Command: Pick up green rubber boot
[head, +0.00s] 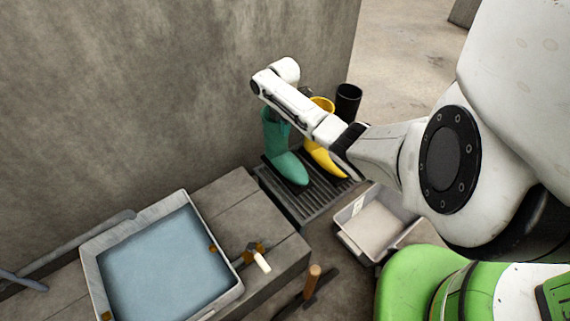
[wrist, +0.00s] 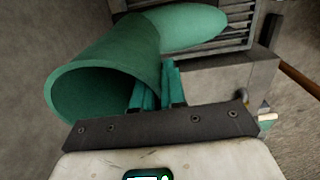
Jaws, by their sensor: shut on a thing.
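The green rubber boot (head: 286,158) stands upright on a dark slatted rack by the wall in the head view. In the wrist view the boot (wrist: 125,62) shows its open top toward the camera, with its foot pointing away. My gripper (wrist: 158,88) is at the rim of the boot's shaft, with its teal fingers shut on the boot wall. In the head view my arm reaches over the boot, and the fingers are hidden there.
A yellow boot (head: 322,152) and a black boot (head: 348,101) stand right of the green one on the slatted rack (head: 312,203). A grey bin (head: 352,237) stands in front. A basin of bluish water (head: 232,262) sits on the concrete ledge at left.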

